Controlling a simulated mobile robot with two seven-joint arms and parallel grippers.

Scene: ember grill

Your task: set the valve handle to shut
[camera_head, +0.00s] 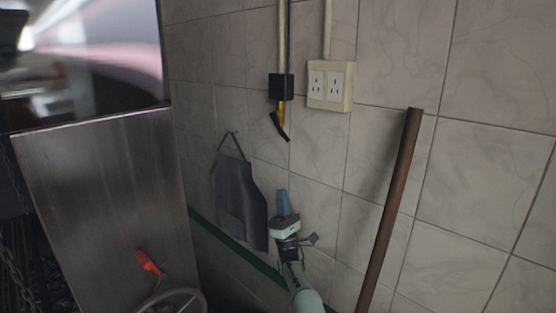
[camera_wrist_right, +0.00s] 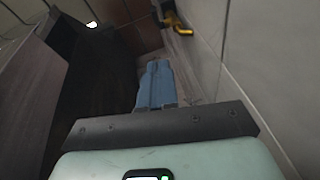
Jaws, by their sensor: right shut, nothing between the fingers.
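A yellow pipe fitting (camera_head: 281,114) hangs on the tiled wall below a black box. A dark lever (camera_head: 279,126), apparently the valve handle, slants across it, down to the right. In the right wrist view a yellow fitting (camera_wrist_right: 177,22) shows ahead of the fingers. My right gripper (camera_head: 283,200) points up, below the lever in the head view and apart from it. Its blue fingers are together with nothing between them; they also show in the right wrist view (camera_wrist_right: 156,84). My left gripper is not in view.
A dark cloth (camera_head: 239,205) hangs on the wall left of my right gripper. A brown pole (camera_head: 389,210) leans at the right. A metal panel (camera_head: 95,190) with a red handle (camera_head: 148,263) and a grey wheel (camera_head: 172,300) in front stands left. An outlet (camera_head: 331,86) is beside the fitting.

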